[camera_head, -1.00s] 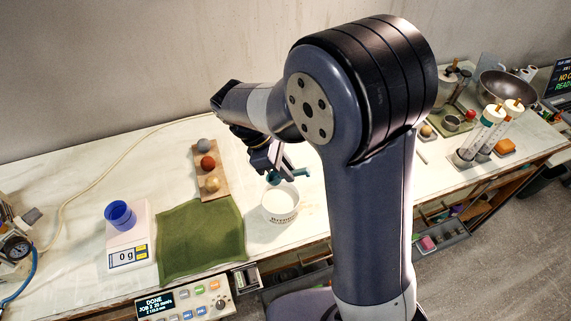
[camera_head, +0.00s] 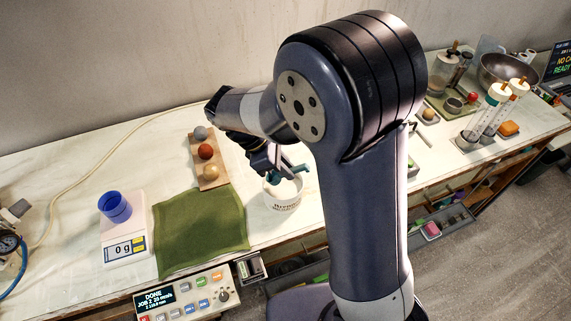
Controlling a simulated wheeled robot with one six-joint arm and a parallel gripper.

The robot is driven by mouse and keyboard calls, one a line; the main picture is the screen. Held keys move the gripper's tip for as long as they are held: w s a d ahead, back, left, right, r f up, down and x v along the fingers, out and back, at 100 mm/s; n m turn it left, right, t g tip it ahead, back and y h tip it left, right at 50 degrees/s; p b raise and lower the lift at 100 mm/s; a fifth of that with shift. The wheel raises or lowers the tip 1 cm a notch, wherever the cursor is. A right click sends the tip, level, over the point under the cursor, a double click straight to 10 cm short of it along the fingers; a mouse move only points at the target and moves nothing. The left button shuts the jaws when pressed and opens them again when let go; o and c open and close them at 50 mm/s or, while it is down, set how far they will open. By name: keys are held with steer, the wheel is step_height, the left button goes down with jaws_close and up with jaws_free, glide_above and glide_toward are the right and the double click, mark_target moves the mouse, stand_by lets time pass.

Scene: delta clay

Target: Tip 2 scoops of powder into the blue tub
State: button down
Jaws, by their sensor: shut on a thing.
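The blue tub (camera_head: 115,208) stands upright on a white scale (camera_head: 124,248) at the left, and the scale reads 0 g. A white container (camera_head: 283,196) of pale powder stands on the table right of the green cloth. My gripper (camera_head: 276,166) is over this container, shut on a teal scoop (camera_head: 292,171). The scoop's lower end is at or just inside the container's mouth; I cannot tell whether it holds powder. My arm hides part of the table behind it.
A green cloth (camera_head: 202,232) lies between the scale and the powder container. A wooden board (camera_head: 210,178) with three balls is behind it. A control panel (camera_head: 186,296) is at the front edge. Tubes (camera_head: 488,112) and a metal bowl (camera_head: 505,72) stand at the right.

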mark_target(282, 178)
steer(key=shift+f+b, duration=1.45)
steer(key=shift+f, duration=1.45)
step_height(282, 178, up, 9)
steer(key=p, duration=0.7)
steer(key=shift+f+p, duration=0.15)
steer(key=shift+p, duration=0.15)
steer(key=shift+f, duration=0.1)
